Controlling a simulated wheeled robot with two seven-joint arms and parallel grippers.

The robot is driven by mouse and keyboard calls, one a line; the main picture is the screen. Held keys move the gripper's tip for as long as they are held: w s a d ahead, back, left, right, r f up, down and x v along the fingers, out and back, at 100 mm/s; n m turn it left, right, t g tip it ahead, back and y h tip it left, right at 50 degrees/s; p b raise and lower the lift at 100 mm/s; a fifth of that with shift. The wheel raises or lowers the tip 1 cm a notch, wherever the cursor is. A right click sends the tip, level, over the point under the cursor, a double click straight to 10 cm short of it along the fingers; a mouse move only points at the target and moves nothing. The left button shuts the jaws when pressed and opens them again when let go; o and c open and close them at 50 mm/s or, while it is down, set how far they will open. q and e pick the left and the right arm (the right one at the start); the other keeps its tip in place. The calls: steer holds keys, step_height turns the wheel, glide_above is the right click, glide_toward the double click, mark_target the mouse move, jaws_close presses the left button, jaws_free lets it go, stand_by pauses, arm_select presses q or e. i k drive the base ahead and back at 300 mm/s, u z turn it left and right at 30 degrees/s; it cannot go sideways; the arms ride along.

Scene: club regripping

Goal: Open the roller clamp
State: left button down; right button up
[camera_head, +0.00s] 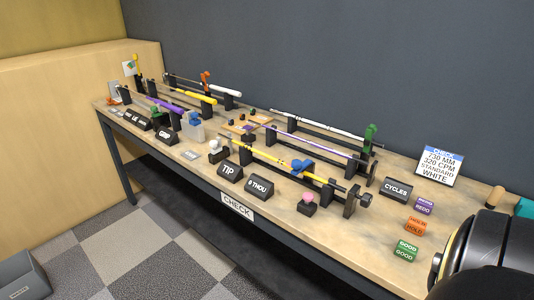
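The roller clamp is not clearly identifiable at this size. A small blue clamp-like part (299,167) sits on the yellow and white shaft (266,159), which lies in black stands at the front middle of the bench. A green upright part (370,134) stands at the right end of the rear rack, and an orange one (206,78) stands at the back left. I cannot tell whether any of them is open or shut. Neither of my grippers shows. A black rounded arm link of mine fills the lower right corner.
A long wooden bench (405,270) runs along the dark wall. Black signs "TIP" (229,172) and "CYCLES" (397,190), a pink knob (308,198) and purple, orange and green blocks (405,250) stand along its front and right. A white card (439,167) stands at the back right.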

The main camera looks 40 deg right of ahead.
mark_target(298, 166)
steer(key=z, duration=0.45)
steer(key=i, duration=0.85)
steer(key=z, duration=0.65)
